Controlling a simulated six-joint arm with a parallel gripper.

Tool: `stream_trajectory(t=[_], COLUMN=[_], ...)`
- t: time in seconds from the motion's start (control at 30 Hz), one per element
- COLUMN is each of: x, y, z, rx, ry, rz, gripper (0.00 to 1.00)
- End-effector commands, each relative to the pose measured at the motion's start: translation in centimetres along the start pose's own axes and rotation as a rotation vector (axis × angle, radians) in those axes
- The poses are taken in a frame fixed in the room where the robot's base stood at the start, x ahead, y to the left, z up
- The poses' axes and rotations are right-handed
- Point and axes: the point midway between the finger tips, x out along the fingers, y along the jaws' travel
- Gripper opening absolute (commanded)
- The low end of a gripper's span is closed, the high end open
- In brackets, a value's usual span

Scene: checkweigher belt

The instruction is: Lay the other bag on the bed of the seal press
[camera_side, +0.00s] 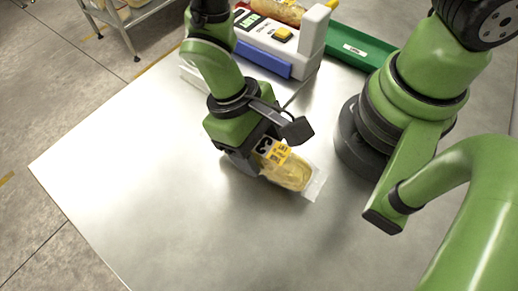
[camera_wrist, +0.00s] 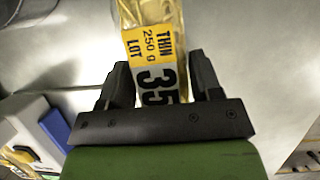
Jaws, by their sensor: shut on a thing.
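My gripper (camera_side: 258,156) is shut on a clear bag (camera_side: 290,173) with yellowish contents, near the middle of the steel table. The bag has a yellow and black-and-white label; in the wrist view the label on the bag (camera_wrist: 152,50) reads THIN 250 g LOT and 35, between my two fingers (camera_wrist: 160,78). The bag sticks out beyond the fingers, tilted, close to the table; I cannot tell whether it touches. A white machine (camera_side: 278,40) with a green display, a yellow button and a blue front bar (camera_side: 262,59) stands at the back, probably the seal press. Its bed is partly hidden by my arm.
Another bag (camera_side: 284,9) with orange-yellow contents lies behind the white machine's display, cut by the frame edge. A green tray (camera_side: 358,47) with a white label is to its right. The table's left and front areas (camera_side: 130,160) are clear. A shelf stands beyond the table.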

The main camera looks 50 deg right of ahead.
Motion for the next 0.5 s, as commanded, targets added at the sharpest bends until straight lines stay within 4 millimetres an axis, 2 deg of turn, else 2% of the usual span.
stream_trajectory(t=[0.2, 0.33, 0.43, 0.5], x=[-4.0, -5.8, -6.9, -7.7], y=[-0.1, -0.1, 0.2, 0.9], z=[1.6, 2.3, 1.8, 0.6], rx=[-0.001, -0.001, 0.002, 0.004], ry=[0.005, 0.003, 0.003, 0.001], rz=[-0.005, -0.003, -0.008, -0.013], gripper=[0.27, 0.27, 0.27, 0.27])
